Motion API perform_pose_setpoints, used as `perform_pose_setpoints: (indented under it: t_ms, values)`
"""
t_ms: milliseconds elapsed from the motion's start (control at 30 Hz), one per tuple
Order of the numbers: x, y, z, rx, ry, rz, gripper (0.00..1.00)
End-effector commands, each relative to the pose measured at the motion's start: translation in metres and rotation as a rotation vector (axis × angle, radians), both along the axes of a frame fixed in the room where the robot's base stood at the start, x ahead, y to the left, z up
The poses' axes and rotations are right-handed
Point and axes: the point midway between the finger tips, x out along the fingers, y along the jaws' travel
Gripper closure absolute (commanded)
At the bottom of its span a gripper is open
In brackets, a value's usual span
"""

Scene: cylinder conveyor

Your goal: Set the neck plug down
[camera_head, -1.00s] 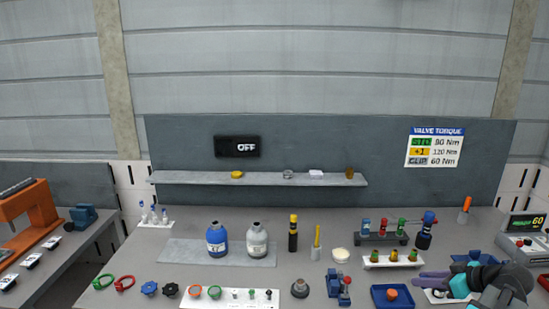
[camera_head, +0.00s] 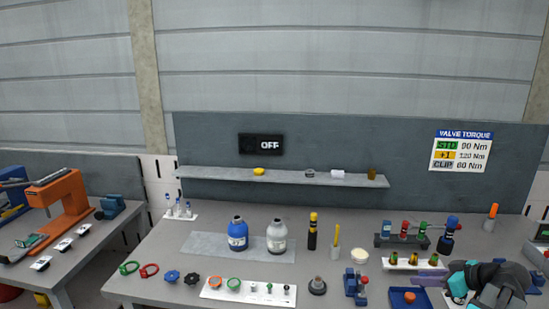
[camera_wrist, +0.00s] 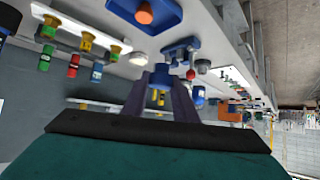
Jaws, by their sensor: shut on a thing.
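My gripper (camera_head: 426,279) is at the right of the bench in the head view, its purple fingers pointing left above the area beside the blue tray. In the wrist view my gripper (camera_wrist: 161,80) is shut on a small blue part (camera_wrist: 160,75) between the fingertips. I take this part to be the neck plug. The fingers hide much of it, and it cannot be made out in the head view. It appears held above the bench; the exact height is unclear.
A blue tray (camera_head: 397,305) with an orange piece (camera_head: 409,296) lies close to my gripper. A blue clamp (camera_head: 355,285) stands left of it. A white rack (camera_head: 395,267) of small parts is behind. Blue (camera_head: 237,235) and white (camera_head: 277,238) bottles stand mid-bench.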

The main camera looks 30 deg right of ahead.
Motion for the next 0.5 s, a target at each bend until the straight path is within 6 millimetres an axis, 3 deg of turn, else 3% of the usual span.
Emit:
perform_pose_setpoints:
  t_ms: [500]
  values:
    - [0.111, 0.071, -0.002, 0.001, 0.001, 0.168, 0.98]
